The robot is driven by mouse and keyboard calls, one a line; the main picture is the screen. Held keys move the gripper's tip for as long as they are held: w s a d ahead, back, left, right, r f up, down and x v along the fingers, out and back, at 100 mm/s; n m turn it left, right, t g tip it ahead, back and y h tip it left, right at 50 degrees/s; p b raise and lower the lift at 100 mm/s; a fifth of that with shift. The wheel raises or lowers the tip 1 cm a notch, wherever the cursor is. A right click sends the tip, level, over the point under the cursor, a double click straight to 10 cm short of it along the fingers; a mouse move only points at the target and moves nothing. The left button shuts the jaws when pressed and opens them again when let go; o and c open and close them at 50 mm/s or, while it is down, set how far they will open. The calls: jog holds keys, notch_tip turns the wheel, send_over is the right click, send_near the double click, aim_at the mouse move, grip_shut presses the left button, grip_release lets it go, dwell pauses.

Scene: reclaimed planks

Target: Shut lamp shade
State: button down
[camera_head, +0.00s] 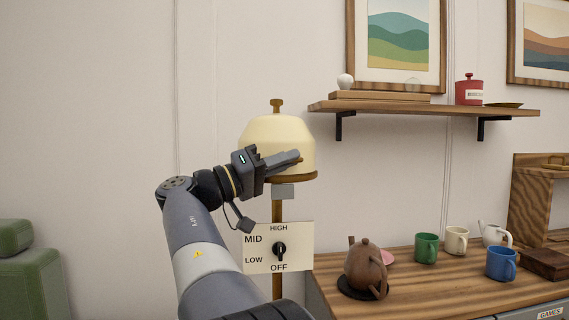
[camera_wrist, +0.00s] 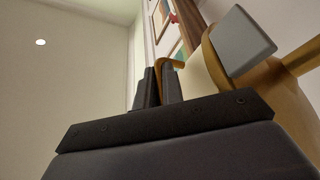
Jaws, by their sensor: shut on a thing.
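The lamp shade (camera_head: 272,132) is a cream dome with a brown rim and a brown knob on top. It sits on a brown post (camera_head: 278,208). My gripper (camera_head: 297,158) lies across the front of the dome's lower part, just above the rim. In the wrist view, my gripper (camera_wrist: 160,88) is shut on a curved golden-brown handle (camera_wrist: 176,63) beside the cream shade (camera_wrist: 200,80). The fingers partly hide the handle. A grey block (camera_head: 283,191) sits just under the rim and also shows in the wrist view (camera_wrist: 240,45).
A dial plate (camera_head: 300,240) marked HIGH, MID, LOW and OFF is on the post, its knob upright. A wall shelf (camera_head: 420,108) is to the right. A wooden counter (camera_head: 440,288) holds a brown teapot (camera_head: 366,265) and several mugs. Left of my arm is mostly bare wall.

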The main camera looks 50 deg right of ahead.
jog(key=shift+f, duration=0.5)
jog(key=c, duration=1.5)
grip_release()
jog(key=shift+r, duration=0.1)
jog(key=p+v, duration=0.1)
jog(key=v, duration=0.9)
jog(key=shift+w+a, duration=0.1)
jog(key=shift+a, duration=0.25)
